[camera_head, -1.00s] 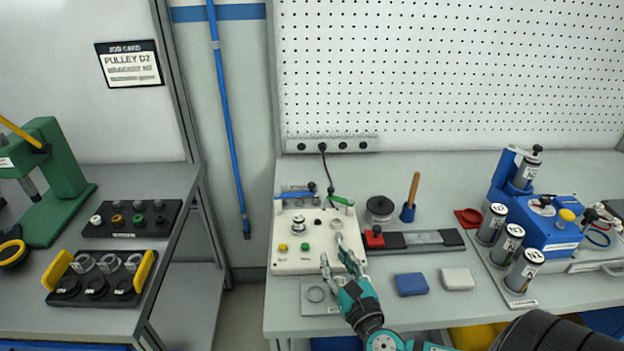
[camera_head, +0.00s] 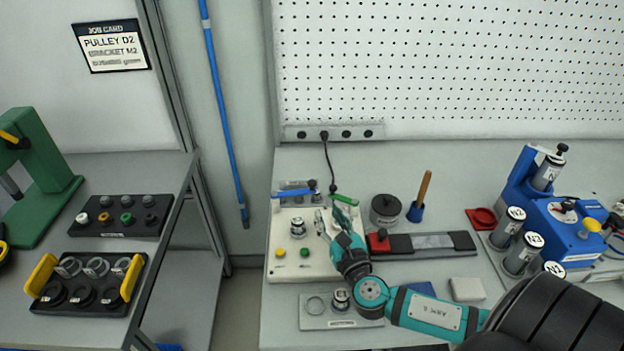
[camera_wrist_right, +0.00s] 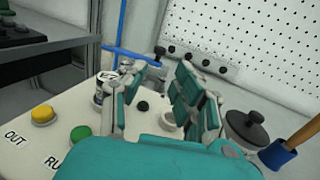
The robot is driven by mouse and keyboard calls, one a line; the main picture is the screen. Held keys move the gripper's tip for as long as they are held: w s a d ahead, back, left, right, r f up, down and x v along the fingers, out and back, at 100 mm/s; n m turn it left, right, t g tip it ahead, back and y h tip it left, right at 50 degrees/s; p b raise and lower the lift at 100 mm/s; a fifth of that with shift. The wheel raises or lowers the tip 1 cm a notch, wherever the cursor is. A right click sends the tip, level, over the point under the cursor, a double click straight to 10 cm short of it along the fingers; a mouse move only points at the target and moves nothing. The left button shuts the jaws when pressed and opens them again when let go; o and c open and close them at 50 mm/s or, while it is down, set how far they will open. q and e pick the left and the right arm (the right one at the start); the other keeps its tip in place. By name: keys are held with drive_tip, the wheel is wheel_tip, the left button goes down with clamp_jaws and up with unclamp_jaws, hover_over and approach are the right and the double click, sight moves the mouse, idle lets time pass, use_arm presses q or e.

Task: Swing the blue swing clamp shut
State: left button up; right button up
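The blue swing clamp (camera_head: 293,192) is a blue bar with a black knob at its right end. My right gripper (camera_head: 330,222) is over the fixture box, in front of the two clamps. Its fingers (camera_wrist_right: 168,82) are apart, with nothing seen between them, and I see no contact with the blue clamp. My left gripper is out of view.
Yellow (camera_head: 280,253) and green (camera_head: 305,252) buttons are on the box front. A metal cylinder (camera_head: 298,228) stands behind them. A grey plate (camera_head: 313,311) lies in front.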

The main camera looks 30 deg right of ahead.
sight(313, 185)
drive_tip(key=p+x, duration=0.1)
drive_tip(key=x, duration=1)
drive_tip(key=shift+w+d, duration=0.15)
drive_tip(key=shift+w, duration=0.2)
drive_tip(key=shift+w+d, duration=0.15)
drive_tip(key=shift+w, duration=0.35)
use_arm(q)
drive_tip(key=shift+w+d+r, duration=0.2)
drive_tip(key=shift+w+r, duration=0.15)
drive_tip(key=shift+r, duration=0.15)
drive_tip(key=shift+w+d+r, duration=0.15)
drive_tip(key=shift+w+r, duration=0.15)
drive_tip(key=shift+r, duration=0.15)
